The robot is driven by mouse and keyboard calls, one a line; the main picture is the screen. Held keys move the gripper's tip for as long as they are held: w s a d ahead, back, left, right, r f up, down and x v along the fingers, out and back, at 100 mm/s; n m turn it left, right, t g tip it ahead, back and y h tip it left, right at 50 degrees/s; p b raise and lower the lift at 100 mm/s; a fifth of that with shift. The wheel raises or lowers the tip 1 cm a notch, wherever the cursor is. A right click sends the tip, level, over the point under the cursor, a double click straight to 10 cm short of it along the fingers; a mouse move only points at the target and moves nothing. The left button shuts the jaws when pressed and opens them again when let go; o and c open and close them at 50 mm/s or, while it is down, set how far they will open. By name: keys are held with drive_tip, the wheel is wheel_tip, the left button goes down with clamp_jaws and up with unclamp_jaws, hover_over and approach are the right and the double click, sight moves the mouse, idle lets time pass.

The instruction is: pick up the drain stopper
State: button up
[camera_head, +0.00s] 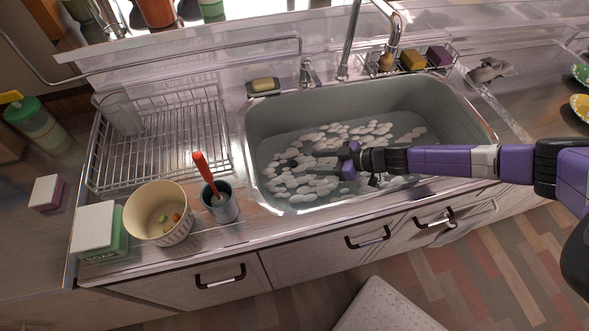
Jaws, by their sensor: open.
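The sink (272,121) is filled with water and patches of white foam. My gripper (318,161) reaches in from the right over the left half of the sink, with its fingers pointing left and spread apart. Nothing shows between the fingers. A small dark shape (291,163) lies among the foam just left of the fingertips. It may be the drain stopper, but it is too small and too covered by foam to be sure. I cannot tell whether the fingertips touch the water.
The faucet (345,45) rises behind the sink. A soap dish (263,86) and a sponge caddy (412,62) sit on the back edge. Left of the sink are a wire rack (180,140), a cup with a red-handled brush (220,203) and a bowl (158,212).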

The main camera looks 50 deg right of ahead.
sight(295, 163)
drive_tip(key=x, duration=0.7)
drive_tip(key=shift+w+f, duration=0.1)
drive_tip(key=shift+f, duration=0.05)
clamp_jaws()
